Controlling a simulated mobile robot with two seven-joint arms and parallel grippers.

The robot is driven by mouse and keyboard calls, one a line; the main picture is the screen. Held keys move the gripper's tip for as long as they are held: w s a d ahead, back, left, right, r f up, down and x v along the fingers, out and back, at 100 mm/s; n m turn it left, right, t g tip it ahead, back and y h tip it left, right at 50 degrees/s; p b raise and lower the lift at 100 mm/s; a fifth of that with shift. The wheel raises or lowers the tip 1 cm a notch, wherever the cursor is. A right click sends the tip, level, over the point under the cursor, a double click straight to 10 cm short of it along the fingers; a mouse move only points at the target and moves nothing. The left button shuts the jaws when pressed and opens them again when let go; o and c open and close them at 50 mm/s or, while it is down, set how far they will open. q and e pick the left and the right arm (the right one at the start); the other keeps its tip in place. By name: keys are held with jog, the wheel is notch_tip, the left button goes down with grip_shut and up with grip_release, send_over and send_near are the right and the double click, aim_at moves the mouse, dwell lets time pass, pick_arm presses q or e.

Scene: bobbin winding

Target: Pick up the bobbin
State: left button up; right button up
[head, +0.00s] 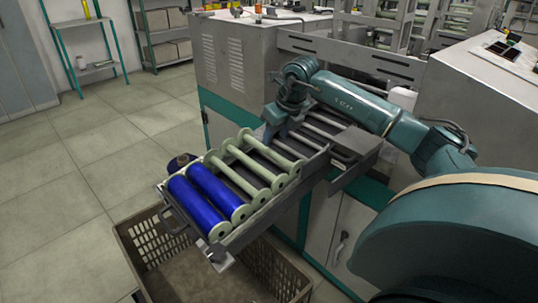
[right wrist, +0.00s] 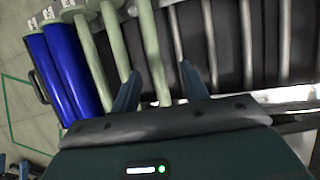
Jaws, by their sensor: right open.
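Three bare pale green bobbins (head: 254,168) lie side by side in a dark sloping tray (head: 270,212), right of two bobbins wound with blue thread (head: 203,189). My right gripper (head: 268,130) reaches down over the tray at the far end of the bare bobbins. In the right wrist view its two fingers (right wrist: 160,68) are apart, and the rightmost bare bobbin's shaft (right wrist: 153,55) runs between them. I cannot tell whether either finger touches it. The other bare bobbins (right wrist: 92,60) lie left of the fingers. My left gripper is not in view.
A brown plastic crate (head: 133,249) stands on the floor below the tray. The grey and teal machine (head: 222,68) stands behind the tray. Bare metal rods (head: 318,133) lie right of the bobbins.

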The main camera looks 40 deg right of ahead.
aim_at(270, 149)
jog(key=x, duration=0.4)
jog(key=b+x, duration=0.1)
jog(key=x, duration=0.1)
jog(key=shift+s+a, duration=0.2)
jog(key=shift+a, duration=0.2)
jog(key=shift+c, duration=0.6)
grip_shut()
